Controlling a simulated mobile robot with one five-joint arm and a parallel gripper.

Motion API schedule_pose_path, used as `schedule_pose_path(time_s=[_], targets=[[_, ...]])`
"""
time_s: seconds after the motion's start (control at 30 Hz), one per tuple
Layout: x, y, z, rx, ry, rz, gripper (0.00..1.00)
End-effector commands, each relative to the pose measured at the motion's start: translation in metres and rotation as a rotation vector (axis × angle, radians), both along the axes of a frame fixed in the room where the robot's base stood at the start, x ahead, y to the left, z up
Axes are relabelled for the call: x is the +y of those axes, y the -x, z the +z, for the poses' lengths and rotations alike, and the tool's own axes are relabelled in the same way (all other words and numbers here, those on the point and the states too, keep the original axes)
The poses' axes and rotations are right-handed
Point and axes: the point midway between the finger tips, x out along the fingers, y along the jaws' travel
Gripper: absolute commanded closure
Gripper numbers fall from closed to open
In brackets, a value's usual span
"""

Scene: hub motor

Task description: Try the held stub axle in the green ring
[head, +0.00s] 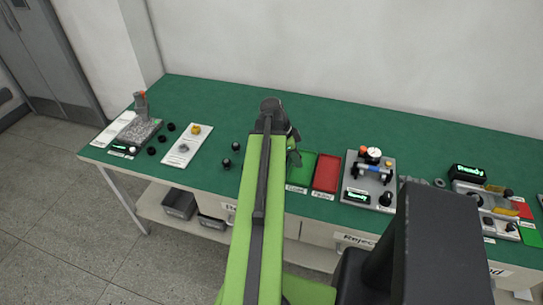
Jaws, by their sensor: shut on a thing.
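My arm reaches out over the green-topped bench. My gripper (293,152) is at its far end, small and partly hidden behind my arm, above the bench beside the green tray (302,169). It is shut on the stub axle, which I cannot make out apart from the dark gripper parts. I cannot pick out a green ring. A white plate (187,146) left of my arm carries a yellow piece (195,129) and a smaller piece in front of it. My gripper is well to the right of that plate.
A red tray (326,173) stands right of the green tray. Farther right are a grey gauge fixture (369,178) and another device (485,200) with a lit display. A grey fixture (138,132) and several black knobs lie at left. The bench's back strip is clear.

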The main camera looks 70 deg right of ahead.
Motion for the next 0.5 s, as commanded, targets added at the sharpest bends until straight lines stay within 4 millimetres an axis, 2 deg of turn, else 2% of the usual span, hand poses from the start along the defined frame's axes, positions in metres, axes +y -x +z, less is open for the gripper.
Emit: schedule_pose_path(time_s=[0.03, 0.1, 0.2, 0.3, 0.5], targets=[[-0.002, -0.028, -0.006, 0.001, 0.0, 0.043, 1.0], [-0.001, -0.057, -0.008, 0.001, 0.0, 0.089, 1.0], [0.002, -0.084, -0.01, 0.001, 0.001, 0.13, 1.0], [0.003, -0.095, -0.01, 0.001, 0.0, 0.147, 1.0], [0.004, -0.096, -0.012, 0.001, 0.0, 0.149, 1.0]])
